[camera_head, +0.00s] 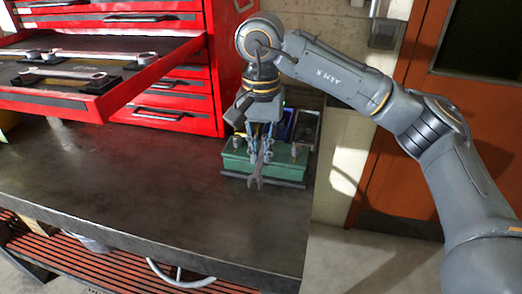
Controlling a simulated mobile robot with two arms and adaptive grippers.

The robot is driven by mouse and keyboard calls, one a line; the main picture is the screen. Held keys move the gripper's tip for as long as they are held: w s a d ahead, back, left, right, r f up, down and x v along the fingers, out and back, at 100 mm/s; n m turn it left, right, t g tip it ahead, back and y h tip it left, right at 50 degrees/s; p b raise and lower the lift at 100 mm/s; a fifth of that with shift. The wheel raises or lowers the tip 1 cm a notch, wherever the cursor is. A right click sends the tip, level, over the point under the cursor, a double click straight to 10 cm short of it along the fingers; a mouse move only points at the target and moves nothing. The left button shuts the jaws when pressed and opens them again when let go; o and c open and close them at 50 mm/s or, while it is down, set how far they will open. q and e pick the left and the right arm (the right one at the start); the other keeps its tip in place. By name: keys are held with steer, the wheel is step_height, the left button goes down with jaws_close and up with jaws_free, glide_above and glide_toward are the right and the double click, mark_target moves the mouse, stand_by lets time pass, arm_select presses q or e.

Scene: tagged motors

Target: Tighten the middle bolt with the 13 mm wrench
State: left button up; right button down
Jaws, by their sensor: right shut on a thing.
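My right gripper (262,142) reaches down over a green block (235,160) near the right end of the dark workbench. It is shut on a grey wrench (258,176), whose open-ended jaw points toward the front of the bench. Small bolts (294,150) stand on the block's top, one at each side of the gripper. The middle bolt is hidden behind the gripper and wrench, so I cannot tell whether the wrench sits on it. Several more wrenches (62,75) lie in the open drawer at the left. My left gripper is not in view.
The red tool cabinet (212,30) stands behind, its open drawer (95,108) jutting over the bench at the left. Dark trays (306,126) lie behind the green block. The workbench (130,185) is clear in front and to the left. Its right edge is close to the block.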

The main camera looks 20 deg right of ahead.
steer(key=shift+r, duration=0.25)
steer(key=shift+r, duration=0.1)
steer(key=shift+r+p, duration=0.8)
steer(key=shift+r, duration=0.1)
steer(key=shift+r, duration=0.1)
step_height(320, 180, up, 5)
steer(key=p, duration=0.3)
steer(key=shift+p, duration=0.35)
